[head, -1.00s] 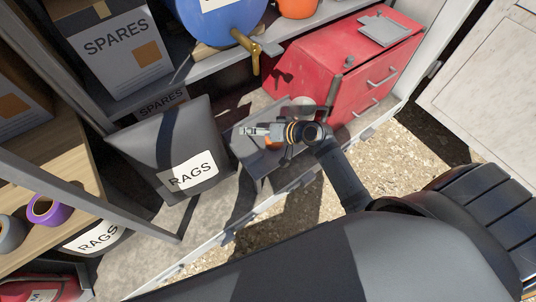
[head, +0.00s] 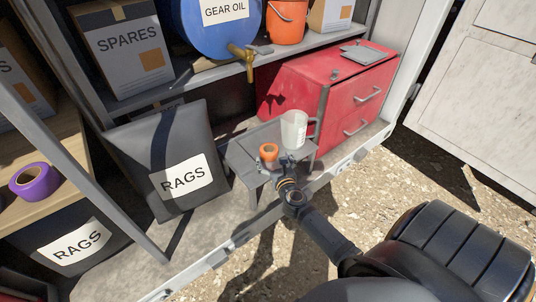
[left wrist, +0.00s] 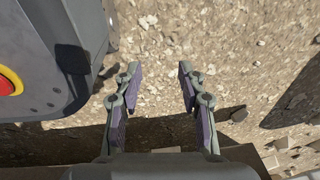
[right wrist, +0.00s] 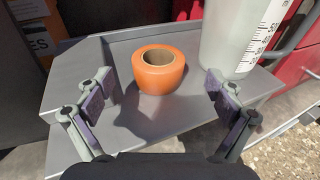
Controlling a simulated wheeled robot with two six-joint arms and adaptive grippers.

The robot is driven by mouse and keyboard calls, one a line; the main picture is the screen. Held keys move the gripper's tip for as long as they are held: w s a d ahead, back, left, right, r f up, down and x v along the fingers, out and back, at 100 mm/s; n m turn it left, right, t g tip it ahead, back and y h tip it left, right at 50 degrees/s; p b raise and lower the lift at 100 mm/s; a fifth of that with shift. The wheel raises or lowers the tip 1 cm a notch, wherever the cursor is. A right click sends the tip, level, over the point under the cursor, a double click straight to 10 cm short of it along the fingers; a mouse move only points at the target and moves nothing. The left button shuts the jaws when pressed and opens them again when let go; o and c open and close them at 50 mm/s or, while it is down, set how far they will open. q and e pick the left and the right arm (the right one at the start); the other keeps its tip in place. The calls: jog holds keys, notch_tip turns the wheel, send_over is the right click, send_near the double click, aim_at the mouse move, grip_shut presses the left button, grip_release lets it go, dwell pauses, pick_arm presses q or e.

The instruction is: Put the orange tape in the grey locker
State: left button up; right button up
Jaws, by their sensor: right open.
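The orange tape (head: 268,152) is a short roll lying flat on a small grey tray stand (head: 240,153). In the right wrist view the orange tape (right wrist: 159,70) sits ahead of and between the fingers of my right gripper (right wrist: 160,103), which is open and empty. In the head view my right gripper (head: 275,175) is just in front of the tray stand. My left gripper (left wrist: 158,88) is open and empty above gravel ground in the left wrist view. I cannot make out a grey locker for certain; a pale door panel (head: 478,100) stands at the right.
A measuring jug (head: 293,130) stands right beside the tape. A red drawer chest (head: 345,95) is behind it, and a rags bag (head: 165,165) is to the left. Purple tape (head: 36,181) lies on a wooden shelf. The gravel in front is open.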

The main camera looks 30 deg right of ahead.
aim_at(269, 148)
jog(key=shift+w+d+f, duration=0.1)
jog(key=shift+w+d, duration=0.1)
jog(key=shift+w, duration=0.5)
jog(key=b+x, duration=0.1)
jog(key=x, duration=0.3)
jog(key=shift+w+f, duration=0.2)
jog(key=shift+w, duration=0.05)
pick_arm(q)
jog(key=shift+w+r, duration=0.1)
jog(key=shift+w, duration=0.8)
pick_arm(e)
jog(key=shift+r, duration=0.1)
jog(key=c, duration=1.4)
pick_arm(q)
jog(key=shift+r, duration=0.1)
pick_arm(e)
jog(key=shift+r, duration=0.1)
